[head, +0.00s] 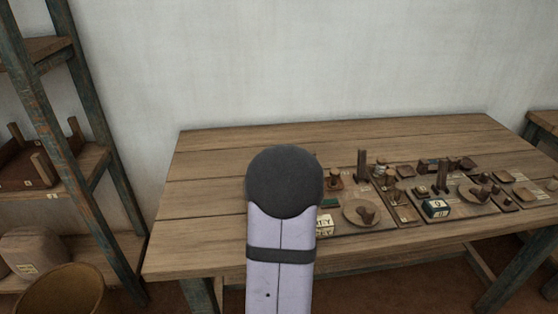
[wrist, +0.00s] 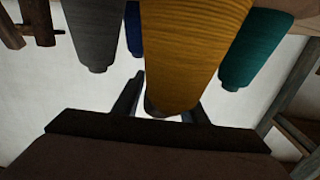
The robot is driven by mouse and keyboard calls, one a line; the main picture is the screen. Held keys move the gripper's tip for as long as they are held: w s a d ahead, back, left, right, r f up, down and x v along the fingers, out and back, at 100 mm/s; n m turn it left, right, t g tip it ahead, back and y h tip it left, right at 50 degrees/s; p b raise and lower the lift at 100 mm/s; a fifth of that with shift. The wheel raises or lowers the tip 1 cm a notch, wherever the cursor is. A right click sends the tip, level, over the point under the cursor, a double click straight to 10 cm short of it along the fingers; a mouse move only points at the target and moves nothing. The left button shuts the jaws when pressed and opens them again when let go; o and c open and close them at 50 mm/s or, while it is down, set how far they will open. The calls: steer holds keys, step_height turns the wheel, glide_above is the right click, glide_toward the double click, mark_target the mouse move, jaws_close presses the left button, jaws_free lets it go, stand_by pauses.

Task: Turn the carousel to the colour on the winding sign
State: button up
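In the wrist view several thread cones show: a large yellow one (wrist: 185,45) in the middle, a grey one (wrist: 93,35) at left, a teal one (wrist: 255,48) at right and a blue one (wrist: 134,30) partly hidden behind. The carousel itself cannot be made out. My gripper (wrist: 165,105) has its fingers apart; the yellow cone's narrow end overlaps the right finger and hides part of it. I cannot tell whether they touch. In the head view my gripper is hidden. A small cream block with dark lettering (head: 323,226) is partly covered by my arm; I cannot tell if it is the winding sign.
A wooden table (head: 225,165) holds a plate (head: 352,216), a numbered block (head: 436,207) and several small wooden parts at right. Its left half is bare. A shelf rack (head: 75,120) stands at left, with a round basket (head: 62,290) below.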

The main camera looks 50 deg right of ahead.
steer(key=shift+o, duration=0.2)
steer(key=shift+s+a, duration=0.1)
steer(key=b+v, duration=0.1)
steer(key=v, duration=0.4)
steer(key=shift+f, duration=0.1)
steer(key=shift+b+v, duration=1.05)
steer(key=shift+b, duration=0.35)
